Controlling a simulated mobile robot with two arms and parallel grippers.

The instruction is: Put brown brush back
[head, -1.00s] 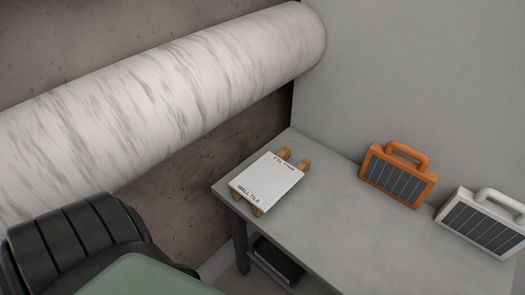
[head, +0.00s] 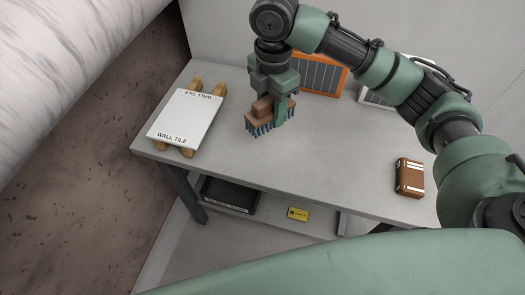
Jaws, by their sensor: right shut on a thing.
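The brown brush (head: 257,119) is a brown block with dark blue bristles pointing down. It is over the middle-left of the grey table in the head view. My right gripper (head: 271,106) reaches down from above and is shut on the brush, with its green fingers covering part of it. I cannot tell whether the bristles touch the tabletop. My left gripper is not in view.
A white wall tile package (head: 186,117) lies on wooden blocks at the table's (head: 300,158) left end. An orange-framed panel (head: 327,79) and a white-framed one (head: 374,97) stand at the back. A brown striped box (head: 410,178) is at right. A black tray (head: 229,196) and yellow item (head: 298,214) lie below.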

